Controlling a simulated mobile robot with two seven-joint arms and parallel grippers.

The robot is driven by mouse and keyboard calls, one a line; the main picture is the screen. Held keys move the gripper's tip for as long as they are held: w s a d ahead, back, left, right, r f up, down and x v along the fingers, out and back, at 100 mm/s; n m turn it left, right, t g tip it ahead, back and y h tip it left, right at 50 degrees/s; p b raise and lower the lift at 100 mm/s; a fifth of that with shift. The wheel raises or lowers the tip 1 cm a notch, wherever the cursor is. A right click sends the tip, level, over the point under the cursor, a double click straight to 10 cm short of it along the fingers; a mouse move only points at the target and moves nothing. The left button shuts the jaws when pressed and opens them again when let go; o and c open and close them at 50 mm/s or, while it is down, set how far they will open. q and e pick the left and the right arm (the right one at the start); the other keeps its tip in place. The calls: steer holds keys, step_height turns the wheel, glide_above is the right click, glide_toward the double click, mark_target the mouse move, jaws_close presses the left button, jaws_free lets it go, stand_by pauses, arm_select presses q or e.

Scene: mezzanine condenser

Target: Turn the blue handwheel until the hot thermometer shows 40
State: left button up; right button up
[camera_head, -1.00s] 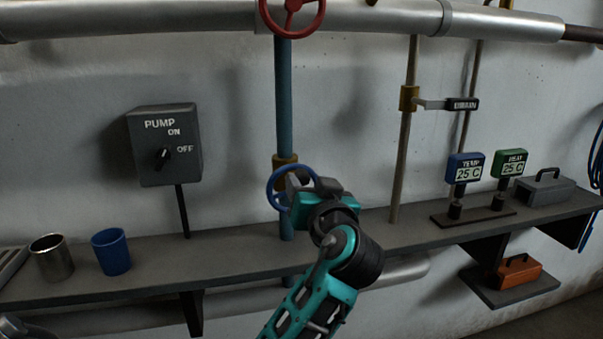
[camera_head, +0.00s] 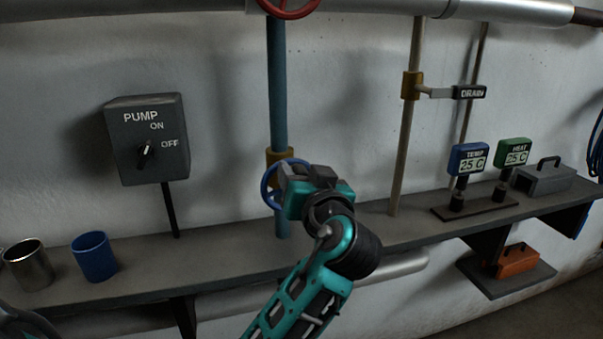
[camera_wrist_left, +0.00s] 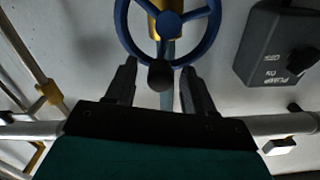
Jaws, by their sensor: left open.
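The blue handwheel (camera_head: 267,188) is on the blue vertical pipe, just above the shelf. My left gripper (camera_head: 290,176) is in front of it and hides its right part. In the left wrist view, which is upside down, the blue wheel (camera_wrist_left: 123,38) has a dark knob (camera_wrist_left: 160,76) towards me. The open fingers of my left gripper (camera_wrist_left: 159,80) are on either side of this knob, with gaps showing. Two displays stand at the right: a blue one marked TEMP (camera_head: 468,158) and a green one apparently marked HEAT (camera_head: 513,153). Both read 25 C. My right gripper is out of view.
A red handwheel (camera_head: 288,7) is above on the same pipe. A pump switch box (camera_head: 147,140) is at the left. A metal cup (camera_head: 27,265) and blue cup (camera_head: 94,257) stand on the shelf (camera_head: 225,259). A DRAIN lever (camera_head: 440,92) sticks out at the right.

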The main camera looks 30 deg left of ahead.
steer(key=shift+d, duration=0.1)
arm_select(q)
steer(key=c, duration=0.4)
jaws_close()
steer(key=shift+w+d+r+m+p, duration=0.1)
steer(key=shift+w+d+m+p, duration=0.15)
steer(key=shift+m+p, duration=0.5)
steer(key=shift+w+m+p, duration=0.1)
steer(key=shift+m+p, duration=0.25)
steer(key=shift+m, duration=0.1)
steer(key=shift+w+d+f, duration=0.1)
steer(key=shift+f, duration=0.1)
steer(key=shift+f+m, duration=0.1)
steer(key=shift+m, duration=0.2)
steer(key=shift+o, duration=2)
jaws_free()
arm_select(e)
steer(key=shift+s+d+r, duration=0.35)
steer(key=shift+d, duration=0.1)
